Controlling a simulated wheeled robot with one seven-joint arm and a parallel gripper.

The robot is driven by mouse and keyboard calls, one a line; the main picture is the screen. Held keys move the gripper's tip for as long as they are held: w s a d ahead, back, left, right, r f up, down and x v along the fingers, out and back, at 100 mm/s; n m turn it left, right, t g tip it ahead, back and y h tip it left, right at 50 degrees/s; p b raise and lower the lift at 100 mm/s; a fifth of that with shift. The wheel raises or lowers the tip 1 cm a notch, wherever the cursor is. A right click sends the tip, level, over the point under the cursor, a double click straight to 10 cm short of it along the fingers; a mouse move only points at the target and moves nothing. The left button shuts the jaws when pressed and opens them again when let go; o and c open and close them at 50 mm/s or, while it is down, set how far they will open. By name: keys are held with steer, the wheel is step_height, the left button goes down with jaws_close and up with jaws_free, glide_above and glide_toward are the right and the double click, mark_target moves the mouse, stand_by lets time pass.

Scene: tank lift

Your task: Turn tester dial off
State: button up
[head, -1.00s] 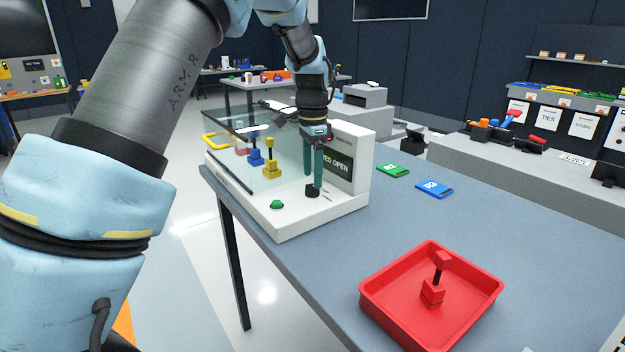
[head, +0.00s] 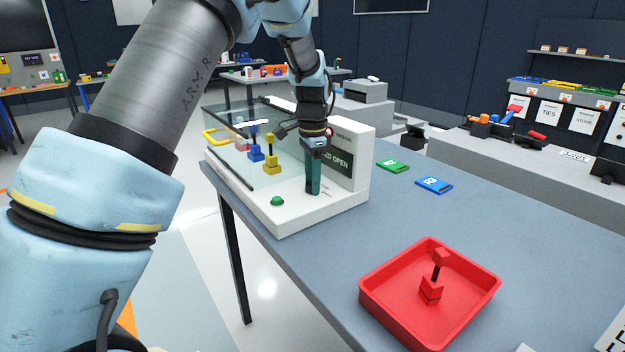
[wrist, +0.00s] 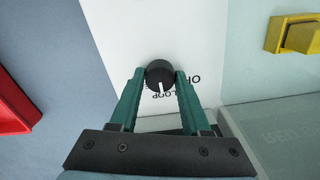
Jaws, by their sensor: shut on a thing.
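The tester (head: 290,222) is a white machine with a glass tank, standing on the grey-blue table. Its dial (wrist: 160,75) is a small black knob with a white pointer line, seen in the wrist view; the line points down toward my gripper. Lettering beside the dial is partly covered. My gripper (wrist: 160,80) has green fingers that reach down to the white panel and are shut on the dial, one finger on each side.
A green button (head: 277,201) sits on the panel's front left. Yellow (head: 272,162) and blue (head: 256,150) pieces stand at the glass tank. A red tray (head: 375,306) holds a red piece (head: 431,288). Green (head: 393,165) and blue (head: 434,185) cards lie on the table.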

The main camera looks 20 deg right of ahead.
jaws_close()
steer(key=n+p, duration=0.1)
steer(key=n, duration=1)
steer(key=shift+n, duration=0.4)
stand_by(0.5)
steer(key=o, duration=0.7)
jaws_free()
